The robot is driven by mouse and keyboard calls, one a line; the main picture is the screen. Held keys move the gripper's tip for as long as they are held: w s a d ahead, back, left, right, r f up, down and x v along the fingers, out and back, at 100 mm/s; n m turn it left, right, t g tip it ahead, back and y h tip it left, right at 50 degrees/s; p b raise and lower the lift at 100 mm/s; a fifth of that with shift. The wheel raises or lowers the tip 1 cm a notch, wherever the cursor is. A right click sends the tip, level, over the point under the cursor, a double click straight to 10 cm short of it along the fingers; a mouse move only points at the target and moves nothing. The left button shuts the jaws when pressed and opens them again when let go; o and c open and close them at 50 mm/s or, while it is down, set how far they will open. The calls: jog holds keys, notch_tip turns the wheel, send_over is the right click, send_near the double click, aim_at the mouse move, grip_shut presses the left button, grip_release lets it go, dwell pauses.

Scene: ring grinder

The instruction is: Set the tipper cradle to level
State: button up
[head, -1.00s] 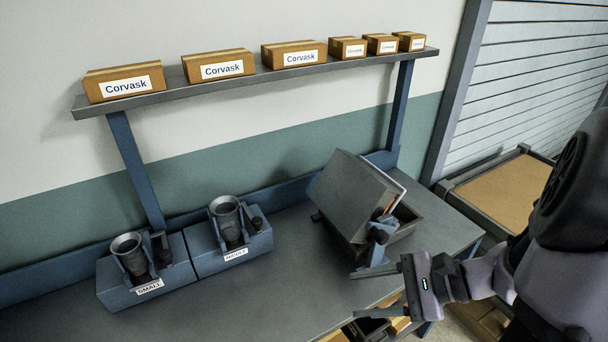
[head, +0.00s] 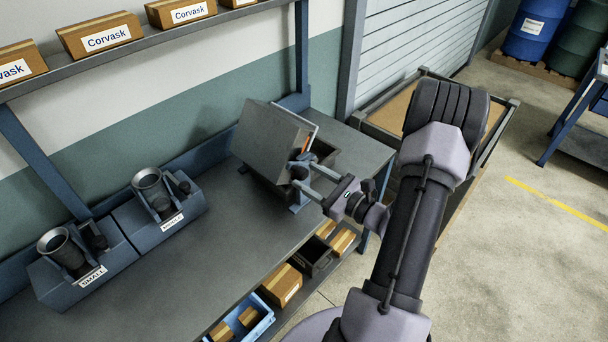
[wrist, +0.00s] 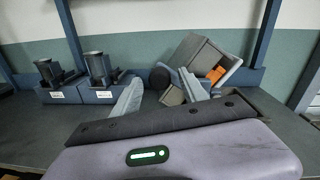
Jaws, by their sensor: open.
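The tipper cradle (head: 268,138) is a grey box tilted steeply on a blue stand at the right end of the bench. It also shows tilted in the wrist view (wrist: 199,58), with an orange patch inside. My gripper (head: 305,176) is open at the cradle's near right side, its fingers reaching to the blue pivot fitting there. In the wrist view a dark round knob (wrist: 160,77) appears between the two fingers (wrist: 158,92). I cannot tell whether the fingers touch it. A dark open bin (head: 322,153) sits partly hidden behind and below the cradle.
Two blue blocks with grey cups, labelled SMALL (head: 72,262) and MIDDLE (head: 160,212), stand on the bench (head: 200,290) to the left. Corvask boxes (head: 105,36) line the shelf above. Boxes and bins (head: 282,285) sit under the bench. The bench front is clear.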

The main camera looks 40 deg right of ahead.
jog(key=shift+w+a, duration=0.15)
jog(key=shift+w, duration=0.8)
grip_shut()
dwell(0.7)
